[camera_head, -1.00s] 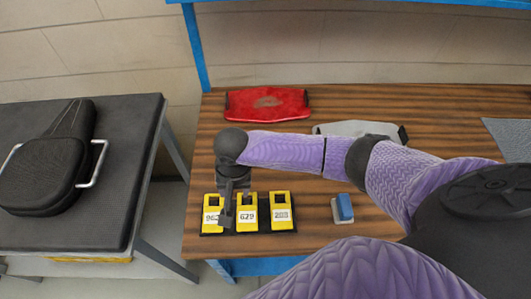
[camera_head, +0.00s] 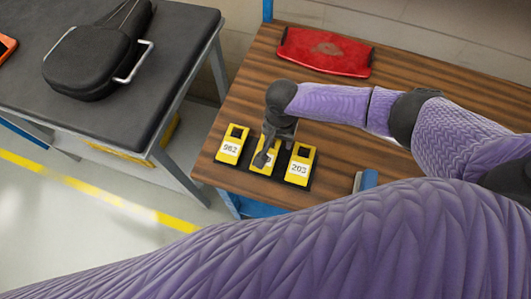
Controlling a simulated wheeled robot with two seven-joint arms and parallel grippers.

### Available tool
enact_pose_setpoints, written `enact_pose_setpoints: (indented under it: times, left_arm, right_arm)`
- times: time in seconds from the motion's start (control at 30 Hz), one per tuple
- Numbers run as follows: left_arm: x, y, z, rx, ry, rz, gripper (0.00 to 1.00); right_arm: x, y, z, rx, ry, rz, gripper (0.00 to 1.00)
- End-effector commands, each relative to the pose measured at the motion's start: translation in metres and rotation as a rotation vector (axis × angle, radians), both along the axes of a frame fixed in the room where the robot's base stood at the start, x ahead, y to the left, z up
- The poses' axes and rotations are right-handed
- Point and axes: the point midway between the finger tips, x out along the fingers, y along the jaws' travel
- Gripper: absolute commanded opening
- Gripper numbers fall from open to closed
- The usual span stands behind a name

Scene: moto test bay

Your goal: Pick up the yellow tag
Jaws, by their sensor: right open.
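Three yellow tags lie in a row on a dark strip near the left front edge of the wooden bench (camera_head: 215,155). The left tag (camera_head: 231,146) reads 962 and the right tag (camera_head: 300,165) reads 203. The middle tag (camera_head: 257,169) is mostly hidden by my right gripper (camera_head: 265,157), which points down over it. The fingers are open; I cannot tell whether they touch the tag. My left gripper is not in view.
A red piece (camera_head: 323,51) lies at the back of the bench. A blue block (camera_head: 366,180) sits right of the tags, partly hidden by my arm. A black table (camera_head: 185,55) at left holds a black seat-like part (camera_head: 85,65). Between them is a floor gap.

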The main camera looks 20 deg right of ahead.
Motion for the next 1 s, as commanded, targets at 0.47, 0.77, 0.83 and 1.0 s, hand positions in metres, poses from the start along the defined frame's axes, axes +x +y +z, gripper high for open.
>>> enact_pose_setpoints:
  times: [0.47, 0.77, 0.83, 1.0]
  left_arm:
    - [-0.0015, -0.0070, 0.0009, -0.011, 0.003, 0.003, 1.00]
    - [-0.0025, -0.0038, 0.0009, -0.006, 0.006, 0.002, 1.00]
    - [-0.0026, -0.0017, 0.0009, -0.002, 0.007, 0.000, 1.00]
    - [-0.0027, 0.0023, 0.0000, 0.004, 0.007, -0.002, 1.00]
  right_arm:
    - [-0.0001, -0.0001, -0.0007, -0.001, 0.001, 0.000, 0.27]
    - [-0.0001, -0.0001, -0.0006, 0.000, 0.000, 0.000, 0.00]
    - [0.0000, 0.0000, -0.0006, 0.000, 0.000, 0.000, 0.00]
    - [0.0004, -0.0001, 0.0007, -0.001, -0.001, 0.001, 0.00]
